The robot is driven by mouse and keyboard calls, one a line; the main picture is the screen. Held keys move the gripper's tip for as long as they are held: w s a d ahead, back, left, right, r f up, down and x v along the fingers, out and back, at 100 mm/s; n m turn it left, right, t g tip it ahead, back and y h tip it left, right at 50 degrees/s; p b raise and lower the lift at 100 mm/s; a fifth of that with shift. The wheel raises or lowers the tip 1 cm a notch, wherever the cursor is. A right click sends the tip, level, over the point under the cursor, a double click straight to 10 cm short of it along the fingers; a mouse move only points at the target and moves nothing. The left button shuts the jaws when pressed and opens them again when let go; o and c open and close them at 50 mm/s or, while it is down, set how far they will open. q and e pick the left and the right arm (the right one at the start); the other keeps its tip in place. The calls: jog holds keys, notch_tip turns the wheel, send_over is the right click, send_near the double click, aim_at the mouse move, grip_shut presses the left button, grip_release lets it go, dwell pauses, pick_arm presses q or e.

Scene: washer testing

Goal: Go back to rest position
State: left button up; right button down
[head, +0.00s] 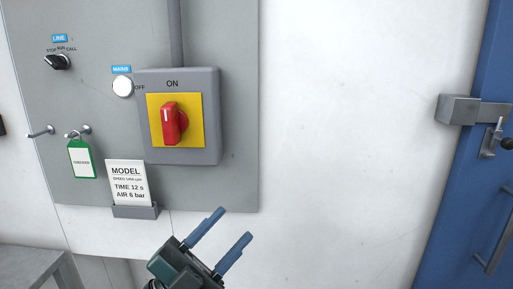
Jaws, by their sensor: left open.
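My left gripper (225,239) shows at the bottom middle of the head view. Its two blue fingers are apart and point up and to the right, with nothing between them. It is in front of the white wall, below and to the right of the grey switch box, and apart from the panel's fittings as far as I can see. My right gripper is not in view.
A grey panel (225,190) carries a red rotary switch (173,123) on a yellow plate, a round white lamp (123,86), a black selector knob (58,62), a green-edged tag (81,159) on a hook and a model card (128,182). A blue door (465,190) stands right.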

pick_arm(q)
jog(key=w+a+f+n+t+y, duration=0.1)
jog(key=a+f+n+t+y, duration=0.2)
jog(key=f+n+y, duration=0.3)
jog(key=w+a+f+n+t+y, duration=0.1)
jog(key=a+f+n+t+y, duration=0.1)
jog(key=f+n+y, duration=0.35)
jog(key=s+a+f+n+g+y, duration=0.1)
jog(key=s+f+n+g+y, duration=0.1)
jog(key=s+f, duration=0.3)
jog(key=s+a+f+n+g+y+p, duration=0.1)
jog(key=s+a+f+n+g+y, duration=0.1)
jog(key=f, duration=0.9)
jog(key=s+a+f+n+g+y+p, duration=0.1)
jog(key=s+f+n+g+y, duration=0.1)
jog(key=s+f+n+g, duration=0.2)
jog(key=s+f, duration=0.3)
jog(key=f, duration=0.1)
jog(key=shift+s+a+g, duration=0.2)
jog(key=shift+s+g, duration=0.1)
jog(key=shift+c, duration=0.6)
jog(key=shift+a, duration=0.15)
